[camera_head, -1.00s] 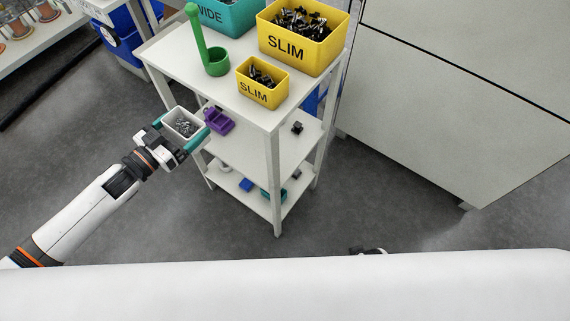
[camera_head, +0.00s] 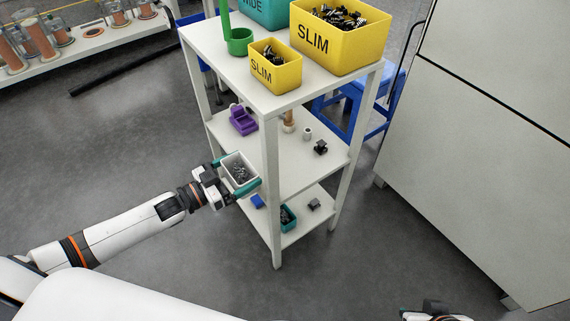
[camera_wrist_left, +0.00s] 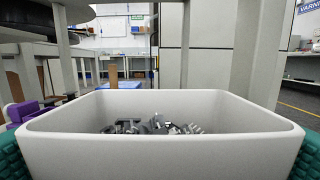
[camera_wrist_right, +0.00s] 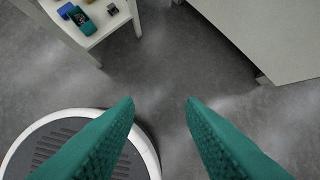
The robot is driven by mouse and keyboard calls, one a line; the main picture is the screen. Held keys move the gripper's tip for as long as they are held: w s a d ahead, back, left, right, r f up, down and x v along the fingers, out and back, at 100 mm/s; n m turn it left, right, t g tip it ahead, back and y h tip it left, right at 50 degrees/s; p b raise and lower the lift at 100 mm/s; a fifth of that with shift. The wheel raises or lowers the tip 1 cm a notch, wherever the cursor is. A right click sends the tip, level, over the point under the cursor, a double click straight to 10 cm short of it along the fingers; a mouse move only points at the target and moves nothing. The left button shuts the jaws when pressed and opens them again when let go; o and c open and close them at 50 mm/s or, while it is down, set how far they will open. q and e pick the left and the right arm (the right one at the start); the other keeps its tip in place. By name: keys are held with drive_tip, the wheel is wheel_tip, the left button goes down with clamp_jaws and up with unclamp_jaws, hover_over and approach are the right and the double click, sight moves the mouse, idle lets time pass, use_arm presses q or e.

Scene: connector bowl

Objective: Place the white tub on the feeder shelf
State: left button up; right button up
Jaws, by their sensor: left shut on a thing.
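The white tub (camera_head: 238,170) holds small dark metallic parts. My left gripper (camera_head: 240,172) is shut on it, with teal fingers on two opposite sides. The tub is held level just in front of the left side of the white shelf unit (camera_head: 282,107), near its middle shelf (camera_head: 308,170). In the left wrist view the tub (camera_wrist_left: 160,150) fills the lower part, between the teal fingertips. My right gripper (camera_wrist_right: 160,105) is open and empty above the floor in its wrist view; only part of it (camera_head: 435,314) shows at the bottom of the head view.
Yellow SLIM bins (camera_head: 341,38) and a green holder (camera_head: 239,41) stand on the top shelf. The middle shelf has a purple block (camera_head: 243,121) and small dark parts (camera_head: 320,147). A teal bin (camera_head: 287,218) is on the bottom shelf. A grey cabinet (camera_head: 500,130) stands at the right.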

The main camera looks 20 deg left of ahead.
use_arm(q)
drive_tip(key=b+x, duration=0.2)
drive_tip(key=x, duration=1)
drive_tip(key=shift+w+d, duration=0.25)
drive_tip(key=shift+w, duration=0.05)
wheel_tip(320, 180, down, 3)
drive_tip(key=shift+f+b, duration=0.2)
drive_tip(key=shift+b, duration=0.7)
use_arm(e)
drive_tip(key=w+a+r+t+y, duration=0.3)
drive_tip(key=w+a+r+t, duration=0.2)
drive_tip(key=w+r+t, duration=0.6)
drive_tip(key=shift+w+n, duration=0.3)
drive_tip(key=shift+w, duration=0.45)
use_arm(q)
drive_tip(key=shift+f, duration=0.1)
drive_tip(key=o, duration=0.7)
use_arm(e)
drive_tip(key=shift+a+r+t, duration=0.1)
drive_tip(key=shift+r+t, duration=0.1)
drive_tip(key=shift+t, duration=0.1)
